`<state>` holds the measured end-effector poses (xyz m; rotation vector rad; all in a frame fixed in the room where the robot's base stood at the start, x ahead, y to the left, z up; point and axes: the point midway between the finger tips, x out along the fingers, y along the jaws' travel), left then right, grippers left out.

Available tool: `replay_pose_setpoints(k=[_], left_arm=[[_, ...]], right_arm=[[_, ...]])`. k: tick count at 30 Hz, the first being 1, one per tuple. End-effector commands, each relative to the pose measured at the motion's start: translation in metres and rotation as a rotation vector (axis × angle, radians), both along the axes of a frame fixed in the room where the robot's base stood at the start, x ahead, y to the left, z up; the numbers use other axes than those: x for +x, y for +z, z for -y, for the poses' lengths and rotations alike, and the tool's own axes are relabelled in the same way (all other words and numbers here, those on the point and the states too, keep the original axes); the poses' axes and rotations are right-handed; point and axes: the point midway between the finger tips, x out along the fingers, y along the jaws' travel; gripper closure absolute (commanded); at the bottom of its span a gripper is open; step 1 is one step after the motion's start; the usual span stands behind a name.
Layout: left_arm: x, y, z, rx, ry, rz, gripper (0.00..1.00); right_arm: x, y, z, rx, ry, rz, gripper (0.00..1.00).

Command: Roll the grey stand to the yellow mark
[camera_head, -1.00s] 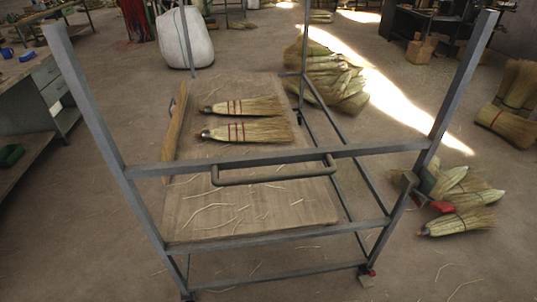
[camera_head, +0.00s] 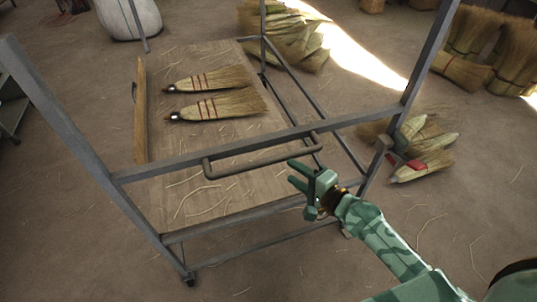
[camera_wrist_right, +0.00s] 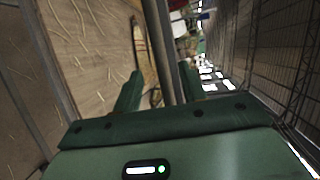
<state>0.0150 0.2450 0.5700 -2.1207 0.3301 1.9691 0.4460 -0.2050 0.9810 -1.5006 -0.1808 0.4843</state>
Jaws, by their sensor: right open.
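The grey stand (camera_head: 330,122) is a metal frame with tall posts, a wooden board shelf (camera_head: 232,190) and a handle (camera_head: 262,162) on its near bar. My right gripper (camera_head: 297,174) is open in the head view, close to the right end of the handle, its fingers pointing left. In the right wrist view, a grey bar (camera_wrist_right: 157,35) runs up between the two open fingers; I cannot tell whether they touch it. The yellow mark is not visible in these frames. My left gripper is not in view.
Brooms (camera_head: 425,160) lie on the floor right of the stand, with a broom pile (camera_head: 285,40) behind. A white sack (camera_head: 128,18) stands at the back left. The near floor at left is clear.

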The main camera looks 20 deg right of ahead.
Motion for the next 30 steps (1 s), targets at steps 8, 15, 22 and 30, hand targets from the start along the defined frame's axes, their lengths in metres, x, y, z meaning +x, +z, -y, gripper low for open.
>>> replay_pose_setpoints(k=[8, 15, 22, 30], left_arm=[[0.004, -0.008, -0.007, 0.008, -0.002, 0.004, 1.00], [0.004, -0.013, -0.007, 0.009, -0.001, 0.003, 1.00], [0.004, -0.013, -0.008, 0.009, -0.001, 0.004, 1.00], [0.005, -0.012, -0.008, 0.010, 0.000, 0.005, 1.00]], right_arm=[[0.062, -0.014, -0.028, 0.000, -0.002, 0.001, 0.59], [0.090, -0.020, -0.041, -0.002, -0.001, 0.000, 0.59], [0.094, -0.020, -0.043, -0.005, 0.000, 0.000, 0.59], [0.093, -0.020, -0.043, -0.004, 0.000, -0.001, 1.00]])
